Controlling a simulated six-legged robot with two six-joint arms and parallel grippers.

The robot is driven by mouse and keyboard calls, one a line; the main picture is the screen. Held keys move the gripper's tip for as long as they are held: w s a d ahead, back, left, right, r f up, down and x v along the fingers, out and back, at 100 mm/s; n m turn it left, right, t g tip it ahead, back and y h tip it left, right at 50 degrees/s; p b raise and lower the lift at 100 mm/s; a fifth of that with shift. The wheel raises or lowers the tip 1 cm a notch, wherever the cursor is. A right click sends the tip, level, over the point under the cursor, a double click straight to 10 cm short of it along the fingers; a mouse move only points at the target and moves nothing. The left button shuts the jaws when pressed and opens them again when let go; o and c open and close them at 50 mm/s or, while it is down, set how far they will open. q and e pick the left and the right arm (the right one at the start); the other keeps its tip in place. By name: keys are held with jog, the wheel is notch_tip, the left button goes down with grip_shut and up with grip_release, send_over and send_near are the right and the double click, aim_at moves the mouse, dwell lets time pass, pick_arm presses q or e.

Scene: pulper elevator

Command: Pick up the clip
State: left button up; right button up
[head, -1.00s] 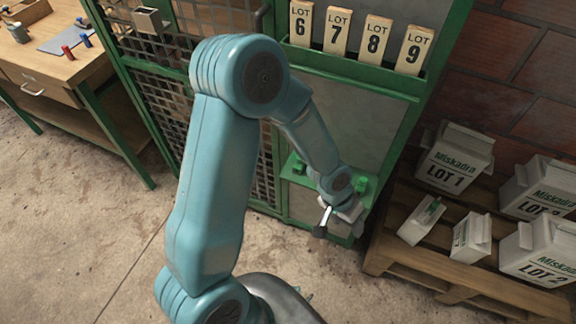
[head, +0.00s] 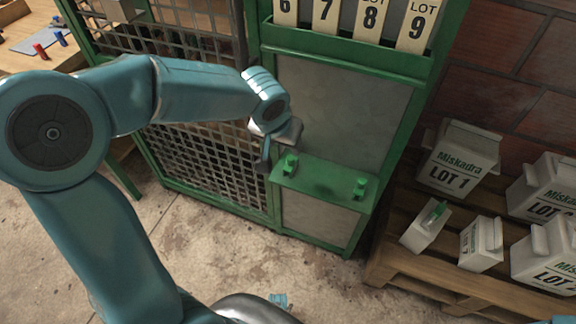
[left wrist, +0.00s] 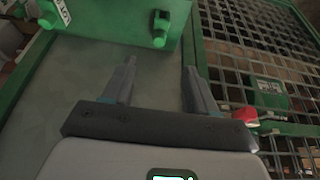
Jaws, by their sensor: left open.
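Two small green clips stand on the green ledge (head: 325,186) of the cabinet: a left clip (head: 290,164) and a right clip (head: 360,187). Another green clip (head: 437,210) sits on a small white carton on the pallet. My left gripper (head: 265,158) is beside the left end of the ledge, close to the left clip, and holds nothing. In the left wrist view its two fingers (left wrist: 160,68) are apart, pointing towards the ledge. One clip (left wrist: 160,28) shows ahead of the gap between them. My right gripper is not in view.
Lot plates (head: 370,18) stand in a rack above the grey panel (head: 340,105). Wire mesh (head: 205,165) covers the cabinet's left side. White cartons (head: 460,160) stand on a wooden pallet (head: 400,270) at right. A workbench (head: 65,62) is at far left.

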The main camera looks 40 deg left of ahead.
aim_at(290, 159)
pick_arm(q)
jog(key=b+x, duration=0.1)
jog(key=x, duration=0.6)
jog(key=shift+w+f, duration=0.1)
jog(key=shift+f, duration=0.15)
jog(key=b+x, duration=0.1)
jog(key=x, duration=0.4)
jog(key=shift+f+b, duration=0.15)
jog(key=shift+b, duration=0.2)
grip_shut()
